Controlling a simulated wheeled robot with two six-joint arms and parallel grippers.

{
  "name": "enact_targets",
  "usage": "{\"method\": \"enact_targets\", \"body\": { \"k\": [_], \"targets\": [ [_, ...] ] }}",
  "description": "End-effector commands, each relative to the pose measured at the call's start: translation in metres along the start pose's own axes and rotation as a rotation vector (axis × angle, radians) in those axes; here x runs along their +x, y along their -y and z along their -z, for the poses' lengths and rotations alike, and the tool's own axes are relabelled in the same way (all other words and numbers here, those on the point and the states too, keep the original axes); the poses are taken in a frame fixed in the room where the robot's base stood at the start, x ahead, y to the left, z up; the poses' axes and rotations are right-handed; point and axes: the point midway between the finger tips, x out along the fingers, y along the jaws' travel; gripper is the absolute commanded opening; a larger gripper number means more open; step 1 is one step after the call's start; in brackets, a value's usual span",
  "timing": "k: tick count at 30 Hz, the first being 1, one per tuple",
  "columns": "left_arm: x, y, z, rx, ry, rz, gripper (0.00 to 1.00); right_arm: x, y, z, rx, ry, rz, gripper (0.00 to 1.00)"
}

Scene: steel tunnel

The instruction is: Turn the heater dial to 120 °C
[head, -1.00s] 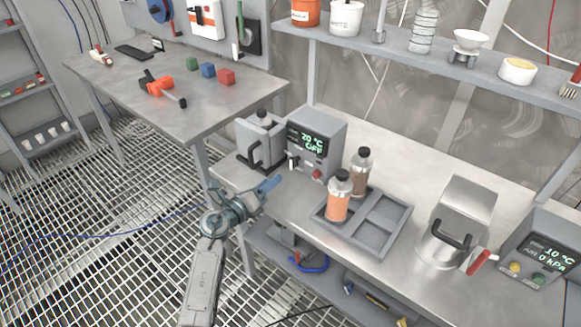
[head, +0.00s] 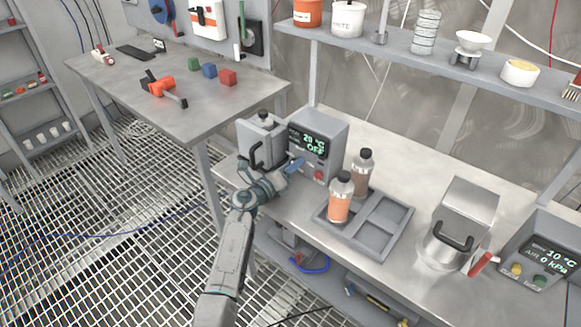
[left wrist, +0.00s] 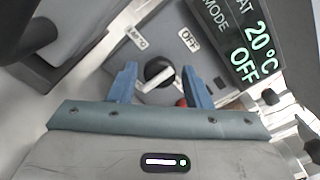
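The heater (head: 322,144) is a grey box at the back of the steel bench. Its display (left wrist: 247,45) reads 20 °C and OFF. In the left wrist view the heater dial (left wrist: 157,72) is a round black knob with a white pointer. My left gripper (head: 292,163) is in front of the heater panel. Its two blue fingers (left wrist: 157,84) are open, one on each side of the dial, with a gap to it. In the head view the gripper hides the dial. My right gripper is not in view.
A grey chamber with a black handle (head: 258,155) stands just left of the heater. A tray (head: 375,238) with two bottles (head: 340,198) is to the right. A steel vessel (head: 445,245) and a pressure panel (head: 545,255) stand farther right.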

Motion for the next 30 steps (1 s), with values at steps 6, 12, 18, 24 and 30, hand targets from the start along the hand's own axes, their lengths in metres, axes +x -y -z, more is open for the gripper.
{"method": "enact_targets", "body": {
  "k": [6, 12, 18, 24, 30],
  "targets": [
    [0.000, 0.000, 0.000, 0.000, 0.000, 0.000, 0.07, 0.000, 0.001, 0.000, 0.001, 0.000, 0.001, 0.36],
    [0.000, -0.001, 0.000, 0.016, 0.000, 0.000, 0.07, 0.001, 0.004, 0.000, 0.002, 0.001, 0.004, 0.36],
    [0.000, -0.001, 0.001, 0.096, 0.001, 0.000, 0.07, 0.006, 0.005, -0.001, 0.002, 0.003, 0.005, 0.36],
    [0.000, -0.002, 0.001, 0.238, 0.000, 0.000, 0.07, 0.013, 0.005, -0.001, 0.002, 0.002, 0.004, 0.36],
    [0.000, -0.002, 0.001, 0.388, 0.001, 0.000, 0.07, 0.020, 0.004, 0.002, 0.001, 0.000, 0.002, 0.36]
  ]
}}
